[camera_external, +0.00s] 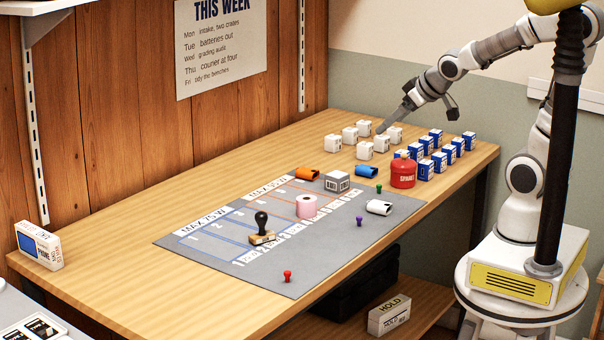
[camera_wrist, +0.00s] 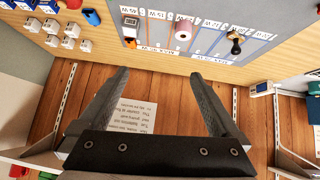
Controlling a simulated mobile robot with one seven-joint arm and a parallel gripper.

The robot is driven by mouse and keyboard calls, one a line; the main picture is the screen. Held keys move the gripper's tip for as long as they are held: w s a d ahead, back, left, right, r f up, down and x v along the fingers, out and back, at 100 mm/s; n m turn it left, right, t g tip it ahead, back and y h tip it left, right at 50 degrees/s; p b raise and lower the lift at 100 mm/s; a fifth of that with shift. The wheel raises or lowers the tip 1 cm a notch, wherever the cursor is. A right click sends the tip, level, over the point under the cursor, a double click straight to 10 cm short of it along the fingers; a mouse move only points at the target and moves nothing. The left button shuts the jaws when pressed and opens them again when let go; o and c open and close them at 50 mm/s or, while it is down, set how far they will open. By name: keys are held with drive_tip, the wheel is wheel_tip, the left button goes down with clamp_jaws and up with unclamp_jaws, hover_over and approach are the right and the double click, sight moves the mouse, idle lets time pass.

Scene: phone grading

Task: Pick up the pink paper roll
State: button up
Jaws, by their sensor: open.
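The pink paper roll (camera_external: 306,206) stands upright on the grey mat, near the middle of the printed lanes. It also shows near the top of the wrist view (camera_wrist: 183,33). My gripper (camera_external: 382,129) is over the back part of the table by the white boxes, well behind and to the right of the roll. In the wrist view my gripper (camera_wrist: 158,85) has its two dark fingers spread wide with nothing between them. The roll is beyond the fingertips, apart from them.
A red canister (camera_external: 403,173) and several boxes stand farther right.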

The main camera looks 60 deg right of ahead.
drive_tip(key=w+f+n+t+y+b, duration=0.1)
drive_tip(key=w+f+t+b, duration=0.1)
drive_tip(key=w+f+b, duration=0.7)
drive_tip(key=n+t+y+b, duration=0.1)
drive_tip(key=t+y+b, duration=0.1)
drive_tip(key=y, duration=0.1)
approach(308, 198)
drive_tip(key=shift+w+a+f, duration=0.25)
drive_tip(key=shift+f, duration=0.15)
drive_tip(key=shift+w+a+f, duration=0.15)
drive_tip(key=shift+w, duration=0.15)
drive_tip(key=shift+t, duration=0.3)
drive_tip(key=b+x, duration=0.1)
drive_tip(key=x, duration=0.6)
drive_tip(key=shift+b, duration=0.3)
drive_tip(key=c, duration=1.5)
